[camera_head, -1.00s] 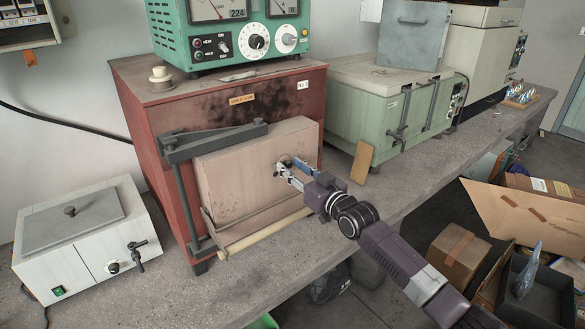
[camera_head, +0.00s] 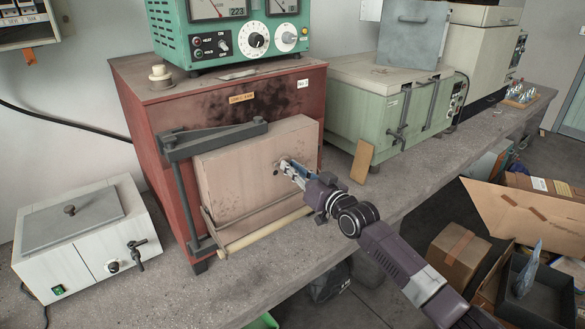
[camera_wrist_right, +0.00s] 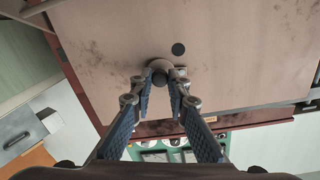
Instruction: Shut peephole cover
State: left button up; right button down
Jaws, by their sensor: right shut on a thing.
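The furnace door (camera_head: 235,185) is a thick pale tan slab on the front of the red furnace (camera_head: 175,190). A small dark round peephole (camera_head: 276,169) shows uncovered in it, and also in the right wrist view (camera_wrist_right: 178,49). In the head view the gripper hides the cover. My left gripper is not in view.
A grey hinge arm (camera_head: 212,137) and a pale handle bar (camera_head: 265,230) frame the door. A green control box (camera_head: 235,35) sits on the furnace. A white bath (camera_head: 90,245) stands left. A tan plate (camera_head: 362,161) leans against the green oven (camera_head: 365,110).

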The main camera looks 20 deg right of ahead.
jog(key=m, duration=0.4)
jog(key=a+f+m, duration=0.1)
jog(key=m, duration=0.3)
jog(key=f+m, duration=0.1)
jog(key=m, duration=0.3)
jog(key=shift+s+a+f+g, duration=0.25)
jog(key=shift+s+a+g, duration=0.05)
jog(key=shift+s+a, duration=0.05)
jog(key=shift+s+a+f+m+y+p, duration=0.15)
jog(key=shift+m+p, duration=0.15)
jog(key=shift+m, duration=0.35)
jog(key=shift+w+a+r+m+y+p, duration=0.15)
jog(key=shift+m+p, duration=0.1)
jog(key=shift+m, duration=0.45)
jog(key=shift+s+a+f+m+y+p, duration=0.15)
jog(key=shift+m+p, duration=0.15)
jog(key=shift+m, duration=0.35)
jog(key=c, duration=1.8)
grip_release()
jog(key=shift+c, duration=0.2)
